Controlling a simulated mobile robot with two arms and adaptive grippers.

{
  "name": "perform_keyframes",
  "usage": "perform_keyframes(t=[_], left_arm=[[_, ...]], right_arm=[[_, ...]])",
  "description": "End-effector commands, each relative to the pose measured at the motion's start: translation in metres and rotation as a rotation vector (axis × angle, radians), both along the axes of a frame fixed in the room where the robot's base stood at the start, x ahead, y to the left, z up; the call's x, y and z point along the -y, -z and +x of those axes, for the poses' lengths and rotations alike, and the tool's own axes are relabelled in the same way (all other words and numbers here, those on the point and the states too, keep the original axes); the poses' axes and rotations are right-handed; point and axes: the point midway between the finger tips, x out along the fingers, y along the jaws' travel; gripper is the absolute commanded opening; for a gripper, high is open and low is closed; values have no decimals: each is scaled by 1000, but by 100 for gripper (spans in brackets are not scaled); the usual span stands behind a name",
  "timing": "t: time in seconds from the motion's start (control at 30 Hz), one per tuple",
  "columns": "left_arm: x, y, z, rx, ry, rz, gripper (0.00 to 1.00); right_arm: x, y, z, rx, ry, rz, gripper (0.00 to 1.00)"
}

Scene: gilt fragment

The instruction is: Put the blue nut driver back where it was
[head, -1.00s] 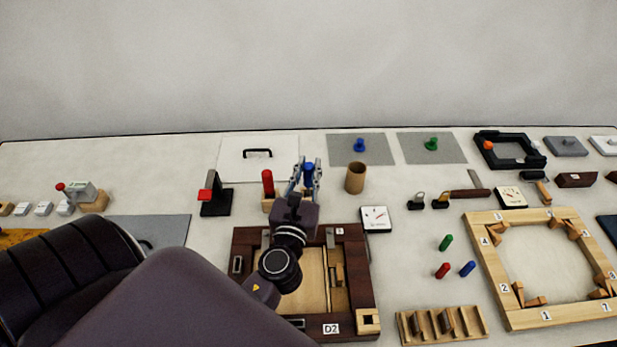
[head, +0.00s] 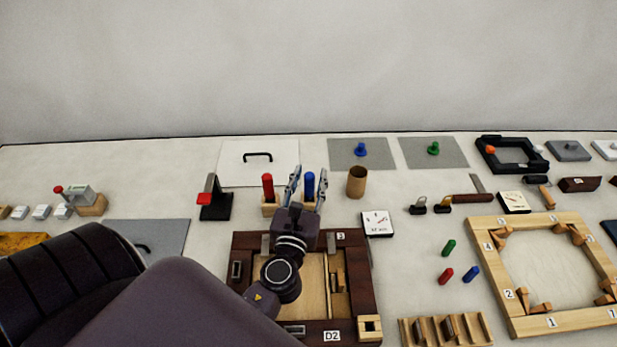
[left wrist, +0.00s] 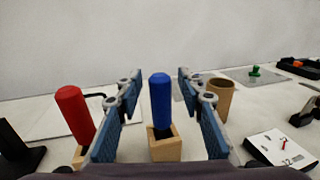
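The blue nut driver (head: 309,184) stands upright in a small wooden block, its blue handle on top. In the left wrist view the blue handle (left wrist: 160,100) rises from its wooden block (left wrist: 166,148), centred between my fingers. My left gripper (head: 307,187) is open, with a finger on either side of the handle and a visible gap on both sides in the wrist view. The red-handled driver (head: 267,186) stands upright in a wooden block (head: 269,207) just to the left. My right gripper is not in view.
A wooden cup (head: 357,182) stands just right of the gripper, and a black stand with a red part (head: 212,199) to the left. A white dial gauge (head: 377,223) lies at the right. The dark wooden frame D2 (head: 365,285) lies below my arm.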

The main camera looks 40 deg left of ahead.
Motion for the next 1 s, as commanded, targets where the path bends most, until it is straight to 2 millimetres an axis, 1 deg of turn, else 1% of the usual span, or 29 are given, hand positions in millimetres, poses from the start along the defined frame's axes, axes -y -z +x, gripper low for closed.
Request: perform_keyframes(t=[0.1, 0.13, 0.17, 0.27, 0.5, 0.6, 0.7, 0.83, 1.0], left_arm=[[0, -7, 0, 0, 0, -1, 35], [2, -2, -4, -1, 0, -2, 35], [4, -1, -8, -2, 1, -1, 35], [11, 1, -25, -3, 2, -3, 35], [32, 2, -72, -4, 2, -2, 35], [38, 1, -88, -2, 0, -2, 35], [44, -1, -99, -2, 1, 0, 35], [47, -3, -108, -1, 0, 0, 35], [48, -5, -110, 0, -1, -1, 35]], right_arm=[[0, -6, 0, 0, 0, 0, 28], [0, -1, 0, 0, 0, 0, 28], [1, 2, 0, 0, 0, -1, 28], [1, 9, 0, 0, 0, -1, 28], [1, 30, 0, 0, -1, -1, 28], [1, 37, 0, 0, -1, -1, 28], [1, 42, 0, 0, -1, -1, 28], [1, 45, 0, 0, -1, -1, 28], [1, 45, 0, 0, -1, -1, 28]])
